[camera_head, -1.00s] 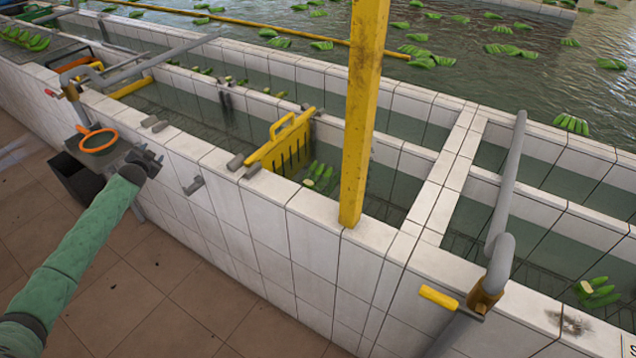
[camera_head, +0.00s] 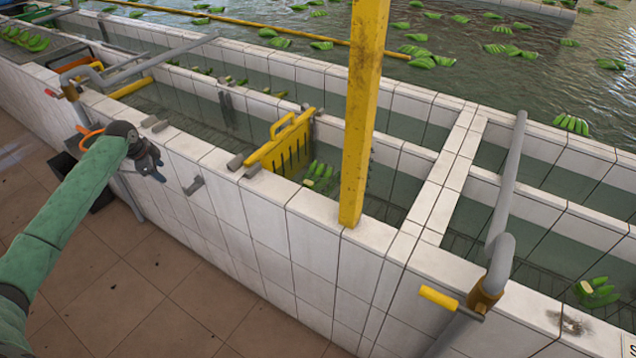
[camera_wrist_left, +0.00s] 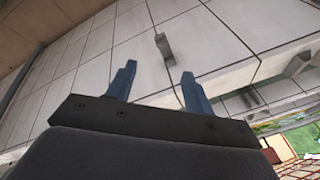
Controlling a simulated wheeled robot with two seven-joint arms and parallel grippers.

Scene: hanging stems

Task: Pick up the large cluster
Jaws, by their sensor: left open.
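A green banana cluster (camera_head: 318,176) floats in the near channel, just right of the yellow slotted gate (camera_head: 285,146). Another green cluster (camera_head: 597,292) floats in the channel at the lower right. I cannot tell which one is the large cluster. My left gripper (camera_head: 158,172) is open and empty, outside the near tiled wall, well left of both clusters. My right gripper is out of view.
The tiled wall (camera_head: 330,222) stands between my arm and the channel. A yellow post (camera_head: 363,110) rises from it, and a grey pipe rail (camera_head: 508,185) stands at right. Many clusters float in the far pool (camera_head: 470,75). The floor (camera_head: 190,300) is clear.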

